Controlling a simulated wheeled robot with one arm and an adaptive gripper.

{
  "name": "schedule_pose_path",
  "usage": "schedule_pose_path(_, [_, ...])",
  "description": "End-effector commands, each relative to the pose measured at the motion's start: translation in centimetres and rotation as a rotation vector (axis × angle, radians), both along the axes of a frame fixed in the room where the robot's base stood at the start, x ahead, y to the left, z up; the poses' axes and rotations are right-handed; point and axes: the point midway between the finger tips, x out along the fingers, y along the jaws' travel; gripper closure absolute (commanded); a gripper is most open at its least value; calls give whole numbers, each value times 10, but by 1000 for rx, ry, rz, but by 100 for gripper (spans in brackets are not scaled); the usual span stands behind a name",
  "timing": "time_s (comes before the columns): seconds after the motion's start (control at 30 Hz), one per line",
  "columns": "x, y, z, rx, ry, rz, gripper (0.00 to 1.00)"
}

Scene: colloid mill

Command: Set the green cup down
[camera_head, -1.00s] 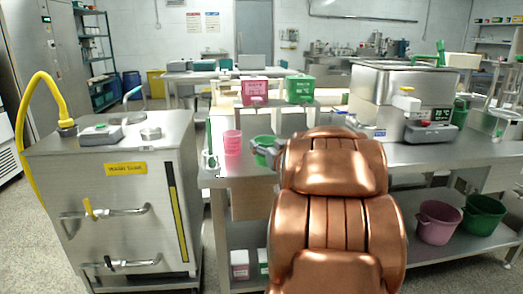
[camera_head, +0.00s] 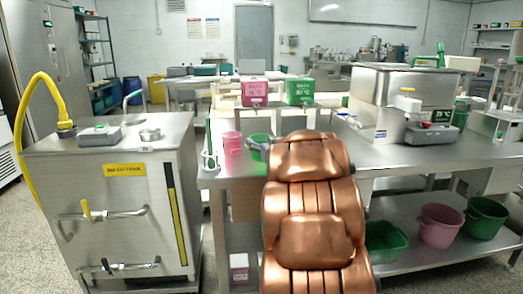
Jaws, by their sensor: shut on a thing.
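The green cup (camera_head: 261,139) is at the left part of the steel table (camera_head: 400,153), just right of a pink cup (camera_head: 231,143). My gripper (camera_head: 256,147) is shut on the green cup; only a small grey part of it shows at the cup's front. My copper arm hides the rest of the gripper and part of the cup's right side. The cup looks upright. I cannot tell whether its base touches the table.
A pink box (camera_head: 254,92) and a green box (camera_head: 299,91) stand on a raised shelf behind. A steel bath (camera_head: 385,92) stands to the right. The mill tank (camera_head: 110,200) is at left. A green tub (camera_head: 385,243) and buckets (camera_head: 440,230) are on the lower shelf.

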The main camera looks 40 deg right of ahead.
Motion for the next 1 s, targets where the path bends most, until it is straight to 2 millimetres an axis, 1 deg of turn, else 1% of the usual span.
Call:
schedule_pose_path(0.03, [0,0,-10,0,2,-2,66])
schedule_pose_path(0.13, [0,0,-16,0,1,0,66])
schedule_pose_path(0.63, [0,0,-22,-1,-2,0,66])
schedule_pose_path(0.67, [0,0,-22,-2,-2,0,27])
schedule_pose_path(0.87, [0,0,-22,-2,-1,0,6])
schedule_pose_path(0.9, [0,0,-22,-2,-1,0,4])
schedule_pose_path(1.0, [0,0,-22,-2,-1,0,4])
